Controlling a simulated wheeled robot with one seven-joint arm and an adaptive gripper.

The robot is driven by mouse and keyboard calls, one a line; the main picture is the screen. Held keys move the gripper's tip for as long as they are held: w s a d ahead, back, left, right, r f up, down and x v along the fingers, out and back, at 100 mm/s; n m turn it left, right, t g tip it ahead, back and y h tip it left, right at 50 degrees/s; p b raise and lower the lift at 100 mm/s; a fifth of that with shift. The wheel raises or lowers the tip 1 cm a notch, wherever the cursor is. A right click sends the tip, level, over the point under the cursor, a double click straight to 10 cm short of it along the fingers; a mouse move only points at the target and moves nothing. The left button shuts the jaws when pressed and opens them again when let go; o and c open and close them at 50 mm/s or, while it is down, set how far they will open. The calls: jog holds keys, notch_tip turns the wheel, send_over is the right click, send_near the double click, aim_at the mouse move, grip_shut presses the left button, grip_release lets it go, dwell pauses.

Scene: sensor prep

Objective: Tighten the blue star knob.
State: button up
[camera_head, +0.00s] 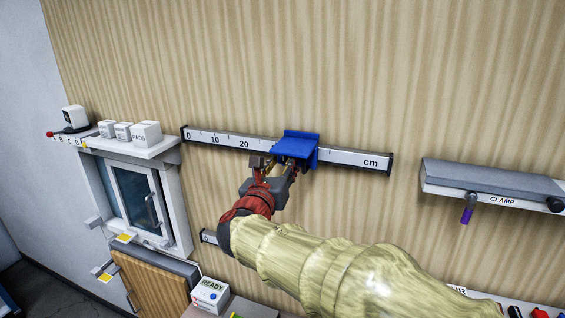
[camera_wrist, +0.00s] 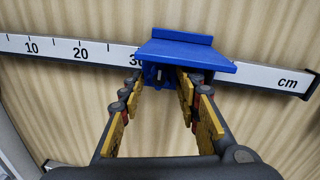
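A blue carriage (camera_head: 295,147) with a flat shelf-like plate sits on the wall-mounted cm ruler, a little right of the 20 mark. It also shows in the wrist view (camera_wrist: 190,55). Below and behind its plate, a darker blue part (camera_wrist: 152,74) shows between my fingertips; it may be the star knob, but its outline is mostly hidden. My gripper (camera_head: 275,168) reaches up to the carriage from below. In the wrist view its yellow-padded fingers (camera_wrist: 162,85) stand apart on either side of the blue part. Whether they touch it is unclear.
The ruler (camera_head: 355,158) runs along the wooden wall. A grey shelf marked CLAMP (camera_head: 490,183) is at right, with a purple-handled knob (camera_head: 467,214) under it. At left, a ledge with white boxes (camera_head: 147,134) tops a small window (camera_head: 140,200). A READY box (camera_head: 210,294) stands below.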

jog(key=shift+c, duration=1.2)
grip_shut()
